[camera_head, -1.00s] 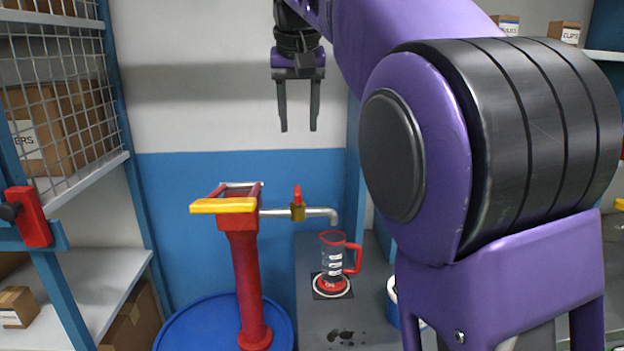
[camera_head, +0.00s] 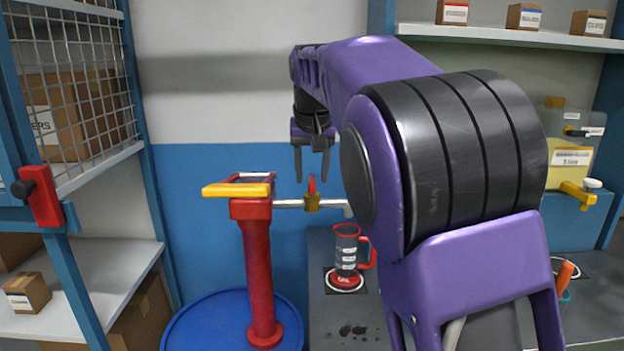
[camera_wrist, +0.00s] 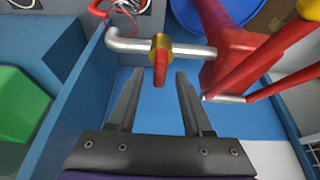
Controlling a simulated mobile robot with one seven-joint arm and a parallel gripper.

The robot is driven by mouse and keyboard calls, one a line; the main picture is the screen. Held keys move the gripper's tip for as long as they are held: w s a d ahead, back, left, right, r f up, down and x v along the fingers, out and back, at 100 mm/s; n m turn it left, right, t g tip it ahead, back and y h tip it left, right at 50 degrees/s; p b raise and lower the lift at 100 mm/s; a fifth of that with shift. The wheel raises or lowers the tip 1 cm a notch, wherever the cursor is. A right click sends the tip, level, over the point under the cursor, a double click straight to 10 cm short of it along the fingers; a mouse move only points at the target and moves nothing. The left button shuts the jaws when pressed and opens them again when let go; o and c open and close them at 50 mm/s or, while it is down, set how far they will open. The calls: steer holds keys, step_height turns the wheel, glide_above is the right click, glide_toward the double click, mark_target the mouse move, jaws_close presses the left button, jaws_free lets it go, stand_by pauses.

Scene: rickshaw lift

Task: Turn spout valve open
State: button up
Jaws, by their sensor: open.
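The spout valve is a brass body with a red handle (camera_head: 312,186) on a grey spout pipe (camera_head: 288,204). The pipe runs right from a red pump (camera_head: 258,270) with a yellow handle. In the head view the red handle stands upright. My gripper (camera_head: 313,178) hangs above it, fingers pointing down, open. In the wrist view the valve handle (camera_wrist: 160,68) shows just ahead of the fingertips, roughly centred between them. The open fingers (camera_wrist: 160,78) hold nothing, and I cannot tell whether they touch the handle.
A clear jug with a red handle (camera_head: 347,252) stands below the spout's end on the grey counter (camera_head: 335,325). The pump stands on a blue drum (camera_head: 210,325). A mesh shelf is at left. A yellow container (camera_head: 565,160) stands at right.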

steer(key=shift+w+f, duration=0.2)
steer(key=shift+f, duration=0.3)
jaws_close()
